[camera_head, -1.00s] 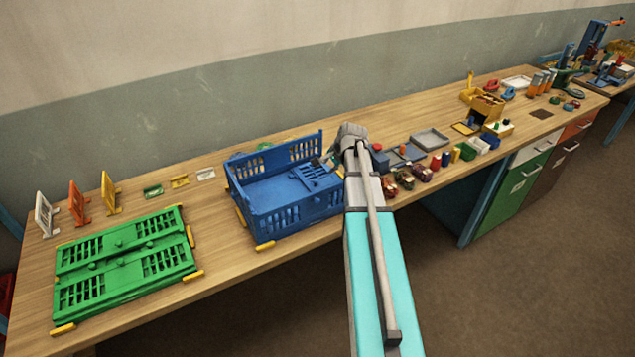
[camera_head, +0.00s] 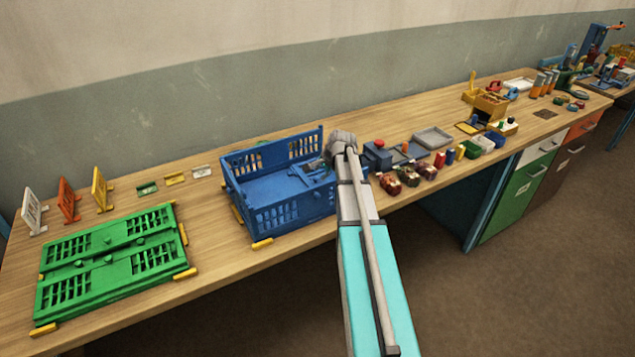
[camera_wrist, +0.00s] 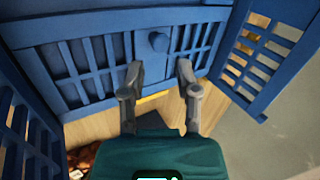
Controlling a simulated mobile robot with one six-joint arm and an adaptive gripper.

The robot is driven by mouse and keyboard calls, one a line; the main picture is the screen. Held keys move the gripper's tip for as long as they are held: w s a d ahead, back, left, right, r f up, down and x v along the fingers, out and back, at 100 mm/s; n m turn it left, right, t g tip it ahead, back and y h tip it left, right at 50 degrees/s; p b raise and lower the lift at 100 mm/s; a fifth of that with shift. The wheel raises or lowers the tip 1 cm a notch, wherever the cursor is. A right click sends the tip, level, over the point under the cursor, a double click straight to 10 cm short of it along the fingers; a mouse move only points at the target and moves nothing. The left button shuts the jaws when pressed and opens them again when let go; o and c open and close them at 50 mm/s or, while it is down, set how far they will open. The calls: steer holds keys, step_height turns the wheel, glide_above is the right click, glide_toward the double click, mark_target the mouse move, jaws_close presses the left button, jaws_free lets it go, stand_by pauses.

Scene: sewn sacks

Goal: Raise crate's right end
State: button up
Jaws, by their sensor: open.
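The blue crate (camera_head: 262,220) stands on the bench with its left, back and front walls upright. Its slotted right end panel (camera_head: 312,171) lies folded down inside, low over the floor. In the wrist view this panel (camera_wrist: 100,62) spans the picture, with a round knob (camera_wrist: 158,41) at its middle. My gripper (camera_wrist: 159,70) is open and empty, its two fingers apart over the panel's near edge on either side below the knob. I cannot tell whether they touch it. In the head view my gripper (camera_head: 327,164) is at the crate's right end, partly hidden by my arm.
A green folded crate (camera_head: 110,262) lies to the left. White, orange and yellow stands (camera_head: 102,190) are behind it. Yellow corner blocks (camera_head: 262,243) sit around the blue crate. Small red-brown items (camera_head: 410,176) and a grey tray (camera_head: 433,138) are right of my arm.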

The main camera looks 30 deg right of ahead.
mark_target(316, 178)
steer(key=shift+b+x, duration=1.45)
steer(key=shift+x, duration=0.65)
jaws_close()
